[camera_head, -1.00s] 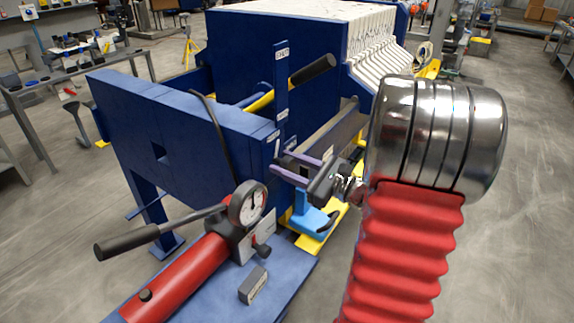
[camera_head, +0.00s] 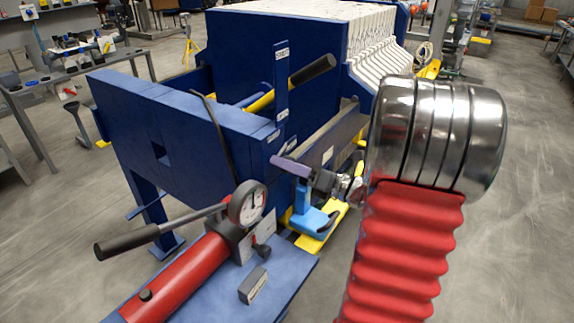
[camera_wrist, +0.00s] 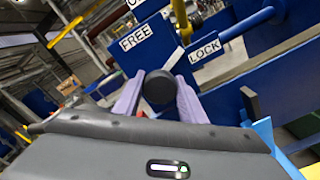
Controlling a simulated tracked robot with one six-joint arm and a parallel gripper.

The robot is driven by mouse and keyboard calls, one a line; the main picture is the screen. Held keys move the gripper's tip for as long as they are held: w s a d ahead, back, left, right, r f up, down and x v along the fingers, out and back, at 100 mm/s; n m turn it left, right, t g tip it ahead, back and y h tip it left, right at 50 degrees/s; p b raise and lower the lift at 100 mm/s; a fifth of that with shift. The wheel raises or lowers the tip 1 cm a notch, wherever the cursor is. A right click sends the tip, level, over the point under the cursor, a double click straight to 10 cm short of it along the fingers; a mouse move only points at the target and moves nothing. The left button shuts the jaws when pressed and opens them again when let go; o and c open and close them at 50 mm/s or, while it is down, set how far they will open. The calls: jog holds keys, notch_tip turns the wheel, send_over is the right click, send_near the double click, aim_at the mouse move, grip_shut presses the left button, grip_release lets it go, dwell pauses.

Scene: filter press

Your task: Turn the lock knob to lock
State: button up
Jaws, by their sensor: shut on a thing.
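The lock knob (camera_wrist: 160,88) is a dark round knob, seen end-on in the wrist view between the two purple fingers of my gripper (camera_wrist: 158,97). The fingers are shut on it, one on each side. A FREE label (camera_wrist: 140,38) is above it to the left and a LOCK label (camera_wrist: 205,50) above it to the right. A pale strip (camera_wrist: 172,58) shows between the labels, just above the knob. In the head view my gripper (camera_head: 288,166) is beside the blue press frame, its fingers nearly edge-on. I cannot make out the knob there.
A black-handled lever (camera_head: 312,70) rises behind the frame's labelled upright (camera_head: 281,85). A red cylinder (camera_head: 180,277) with a gauge (camera_head: 247,203) and pump handle (camera_head: 130,242) is at front left. A light-blue part (camera_head: 308,218) is below my gripper.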

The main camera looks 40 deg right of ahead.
jog(key=m, duration=0.4)
jog(key=shift+f+m, duration=0.1)
jog(key=shift+m, duration=0.3)
jog(key=o, duration=1.1)
jog(key=shift+c, duration=0.2)
jog(key=v, duration=1.4)
